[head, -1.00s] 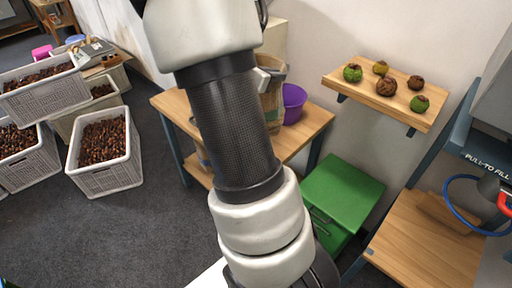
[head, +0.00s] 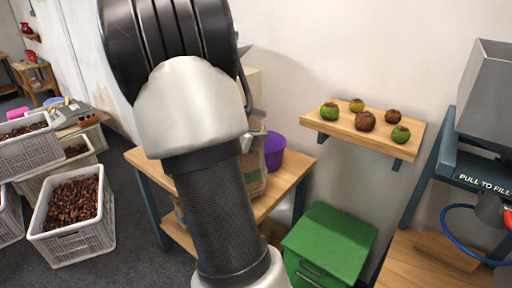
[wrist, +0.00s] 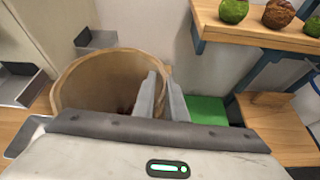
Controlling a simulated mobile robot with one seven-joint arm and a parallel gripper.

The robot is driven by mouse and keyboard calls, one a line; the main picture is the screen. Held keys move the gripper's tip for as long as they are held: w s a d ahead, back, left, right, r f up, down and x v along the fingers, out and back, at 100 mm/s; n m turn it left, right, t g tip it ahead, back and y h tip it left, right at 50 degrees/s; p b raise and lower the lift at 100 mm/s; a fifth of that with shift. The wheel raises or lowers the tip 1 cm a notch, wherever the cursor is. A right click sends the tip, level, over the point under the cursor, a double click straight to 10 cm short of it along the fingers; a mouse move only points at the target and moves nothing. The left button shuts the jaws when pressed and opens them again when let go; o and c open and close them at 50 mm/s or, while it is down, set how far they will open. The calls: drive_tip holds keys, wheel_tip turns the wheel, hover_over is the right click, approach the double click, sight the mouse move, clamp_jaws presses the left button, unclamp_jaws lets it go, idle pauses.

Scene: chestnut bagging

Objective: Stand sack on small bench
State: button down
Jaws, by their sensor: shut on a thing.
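The tan sack (wrist: 85,85) is open at the top in the wrist view, with something dark brown low inside. My gripper (wrist: 162,98) has its two fingers close together on the right side of the sack's rim, one inside and one outside. In the head view a strip of the sack (head: 256,172) shows beside my arm, in front of or over a wooden bench with blue-grey legs (head: 290,175). My arm hides most of the sack and the gripper there. I cannot tell whether the sack's base touches the bench top.
A purple bucket (head: 274,150) stands on the bench behind the sack. A green cabinet (head: 328,240) stands to the right, below a wall shelf (head: 340,130) with several round burrs. A filling station (head: 482,178) is at far right. Crates of chestnuts (head: 85,242) are at left.

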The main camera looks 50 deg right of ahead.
drive_tip(key=shift+f+b, duration=0.3)
drive_tip(key=shift+f, duration=1.05)
drive_tip(key=shift+f, duration=0.15)
drive_tip(key=c, duration=1.8)
unclamp_jaws()
